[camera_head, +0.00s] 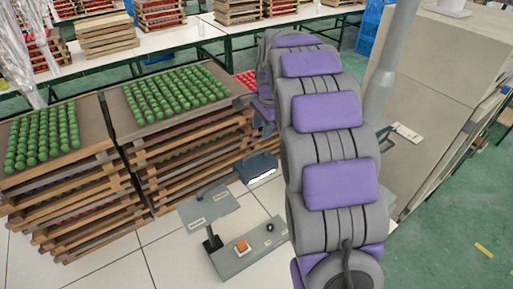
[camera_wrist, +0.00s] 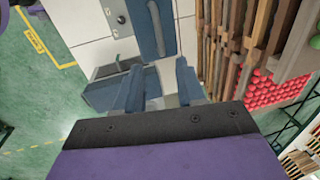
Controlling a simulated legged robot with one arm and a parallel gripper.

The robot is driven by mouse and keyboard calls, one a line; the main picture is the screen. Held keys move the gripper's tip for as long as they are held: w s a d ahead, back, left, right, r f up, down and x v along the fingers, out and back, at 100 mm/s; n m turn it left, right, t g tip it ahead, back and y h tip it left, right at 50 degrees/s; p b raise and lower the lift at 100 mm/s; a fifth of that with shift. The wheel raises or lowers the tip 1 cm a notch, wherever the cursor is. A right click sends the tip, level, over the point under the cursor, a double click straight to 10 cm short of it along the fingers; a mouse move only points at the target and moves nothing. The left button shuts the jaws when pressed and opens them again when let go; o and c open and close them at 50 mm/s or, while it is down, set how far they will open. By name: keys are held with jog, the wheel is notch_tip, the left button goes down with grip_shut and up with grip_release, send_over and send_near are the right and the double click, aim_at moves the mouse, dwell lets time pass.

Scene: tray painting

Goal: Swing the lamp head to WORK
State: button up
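The lamp stands on white tiles in the head view; its grey base (camera_head: 232,264) carries an orange button and a dark knob. Whether a finger touches the head, I cannot tell.
Stacked wooden trays (camera_head: 180,150) with green balls fill the left. A large beige cabinet (camera_head: 440,80) stands right. Green floor is open at the lower right.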

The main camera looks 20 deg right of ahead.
aim_at(257, 152)
jog(key=f, duration=0.3)
jog(key=w+a+f, duration=0.1)
jog(key=f, duration=0.3)
jog(key=w+f+p, duration=0.1)
jog(key=f, duration=0.2)
jog(key=shift+a+f, duration=0.2)
jog(key=shift+f, duration=0.15)
jog(key=shift+w+d+f, duration=0.1)
jog(key=shift+d+f, duration=0.05)
jog(key=shift+f, duration=0.05)
jog(key=shift+d+f, duration=0.1)
jog(key=shift+d, duration=0.3)
jog(key=shift+a, duration=0.3)
grip_shut()
